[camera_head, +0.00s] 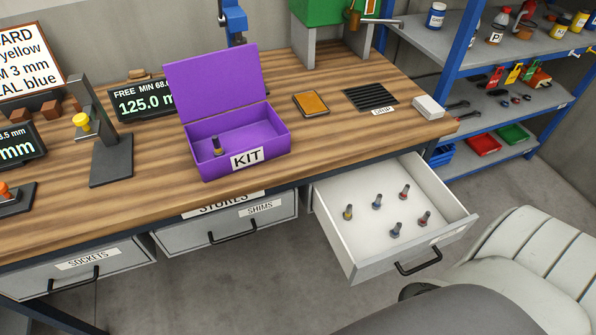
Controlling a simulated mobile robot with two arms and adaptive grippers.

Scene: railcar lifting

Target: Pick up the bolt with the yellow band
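Several bolts stand in the open drawer (365,245). The bolt with the yellow band (348,212) is the leftmost one, near the drawer's left wall. The others are a blue-banded bolt (377,201) and a red-banded bolt (404,191) behind, and a red-banded bolt (424,218) and a blue-banded bolt (397,230) to the right. Another bolt (217,147) stands in the open purple KIT box (270,137); its band is too small to tell surely. Neither of my grippers is in view.
The wooden bench (335,130) lies behind the drawer. A black gauge stand (112,160) and a display (140,104) stand left of the box. A light padded seat (535,255) is at the lower right.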

